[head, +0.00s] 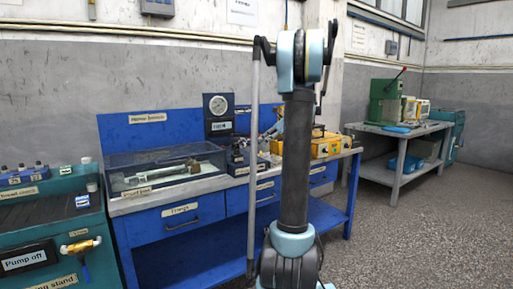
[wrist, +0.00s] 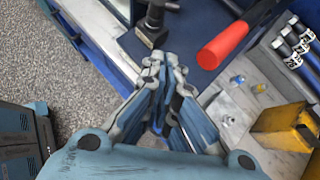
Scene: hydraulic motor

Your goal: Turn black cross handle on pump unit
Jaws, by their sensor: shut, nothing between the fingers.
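My gripper (wrist: 165,62) is shut and empty in the wrist view, its fingertips together. A black upright part with a crossbar-like top (wrist: 153,22) stands on a black base just beyond the fingertips, slightly left of them. It looks like the cross handle, but its top is cut by the picture edge. I cannot tell whether the fingertips touch its base. In the head view my arm crosses the middle and hides part of the bench. The unit with the round gauge (head: 219,106) stands on the bench left of the arm.
A red-gripped lever (wrist: 227,45) lies right of my fingertips in the wrist view. In the head view, a clear-covered case (head: 165,170) sits on the blue bench (head: 180,222). Open floor lies at right.

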